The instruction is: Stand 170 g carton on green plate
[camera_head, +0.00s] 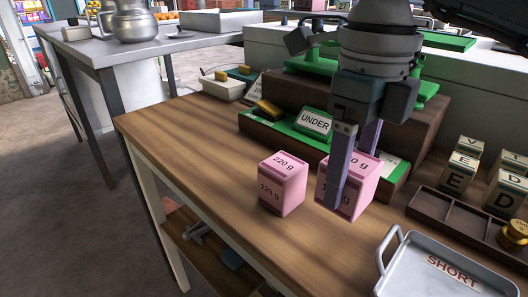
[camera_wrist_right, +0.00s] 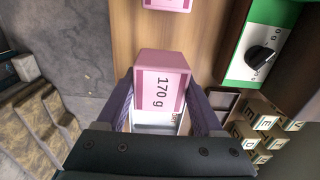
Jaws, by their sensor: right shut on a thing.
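My right gripper (camera_head: 355,170) points down, its purple fingers shut on a pink carton (camera_head: 331,192). In the right wrist view, the held carton (camera_wrist_right: 162,90) reads 170 g and sits upright between the fingers. I cannot tell whether its base touches the wooden counter. A second pink carton (camera_head: 283,183), marked 220 g, stands to its left. Behind them is a long green surface (camera_head: 272,133) bearing an UNDER card (camera_head: 313,122). Further green pieces (camera_head: 300,63) lie behind the gripper, partly hidden by it; I cannot tell which is the green plate. My left gripper is not in view.
A metal tray (camera_head: 388,282) marked SHORT is at the front right. A dark divided tray (camera_head: 450,213) and lettered blocks (camera_head: 458,172) stand at the right. In the wrist view, a black knob (camera_wrist_right: 259,57) sits on a green panel. The counter's left part is clear.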

